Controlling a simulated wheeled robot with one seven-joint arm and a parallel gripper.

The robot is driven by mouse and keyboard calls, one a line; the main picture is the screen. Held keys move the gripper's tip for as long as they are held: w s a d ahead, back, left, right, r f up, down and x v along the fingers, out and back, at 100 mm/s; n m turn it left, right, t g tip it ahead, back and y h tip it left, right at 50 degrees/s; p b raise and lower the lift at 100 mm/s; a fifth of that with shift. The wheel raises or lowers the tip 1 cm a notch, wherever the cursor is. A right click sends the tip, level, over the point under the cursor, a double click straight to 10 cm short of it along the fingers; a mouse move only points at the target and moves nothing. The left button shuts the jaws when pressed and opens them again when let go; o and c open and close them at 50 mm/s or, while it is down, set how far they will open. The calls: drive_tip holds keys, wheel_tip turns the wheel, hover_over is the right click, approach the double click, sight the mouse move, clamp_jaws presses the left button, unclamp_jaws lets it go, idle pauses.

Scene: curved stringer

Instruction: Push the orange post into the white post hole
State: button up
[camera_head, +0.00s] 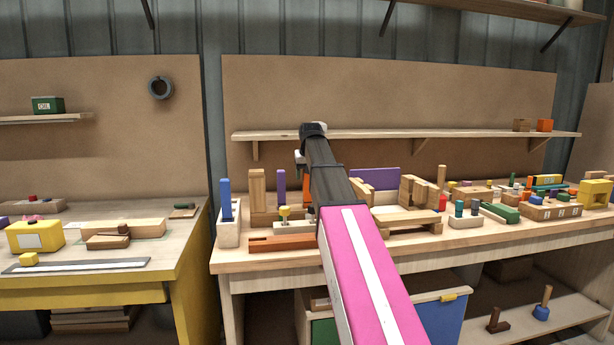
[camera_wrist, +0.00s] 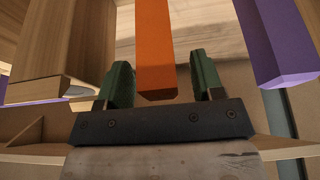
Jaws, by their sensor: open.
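The orange post (camera_wrist: 155,50) runs between the two green fingers of my gripper (camera_wrist: 160,68) in the wrist view. The fingers stand apart on either side of it, with a visible gap on the right; contact on the left is hard to tell. In the head view, a narrow strip of the orange post (camera_head: 306,187) shows just left of my arm; the rest and my fingertips are hidden. I cannot make out a white post hole in either view.
A purple post (camera_wrist: 275,40) stands beside the orange one, also seen in the head view (camera_head: 281,186). A wooden block (camera_wrist: 72,50) is on the other side. A blue post (camera_head: 225,197) stands in a pale block (camera_head: 229,234). The workbench (camera_head: 255,262) is crowded; a shelf (camera_head: 380,134) hangs above.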

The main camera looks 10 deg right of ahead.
drive_tip(key=v, duration=1)
drive_tip(key=shift+r, duration=0.2)
